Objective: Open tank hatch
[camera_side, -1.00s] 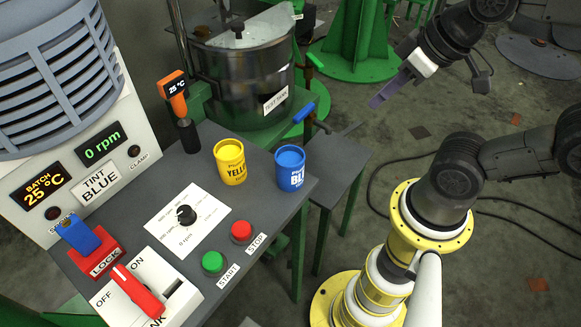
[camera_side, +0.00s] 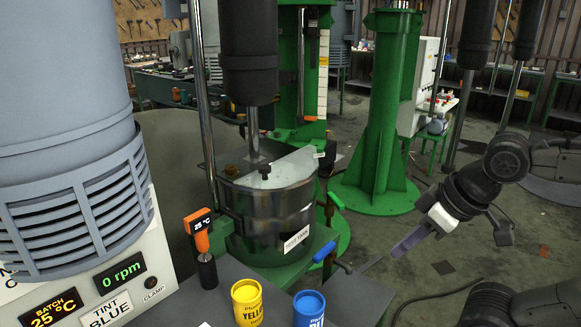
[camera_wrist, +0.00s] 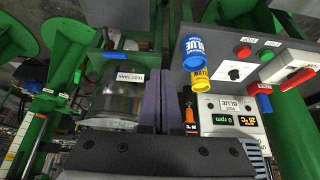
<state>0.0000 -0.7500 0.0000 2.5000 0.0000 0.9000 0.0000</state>
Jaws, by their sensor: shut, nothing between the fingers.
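The steel test tank (camera_side: 268,225) stands left of my gripper, upright on a green stand. It also shows in the wrist view (camera_wrist: 118,105), left of my fingers. A pale, see-through hatch (camera_side: 292,169) lies over the right part of the tank top and looks closed. A dark knob (camera_side: 265,171) stands on the lid near it. My gripper (camera_side: 398,252) is shut and empty, with its purple fingers pointing down and left, to the right of the tank and apart from it. The closed fingers (camera_wrist: 172,75) fill the middle of the wrist view.
A mixer shaft (camera_side: 253,130) hangs over the tank. An orange thermometer (camera_side: 197,230) stands at its front left. Yellow (camera_side: 247,303) and blue (camera_side: 309,308) paint cans are in front. A blue-handled valve (camera_side: 325,251) sticks out at the tank's lower right. A green column (camera_side: 378,120) stands behind.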

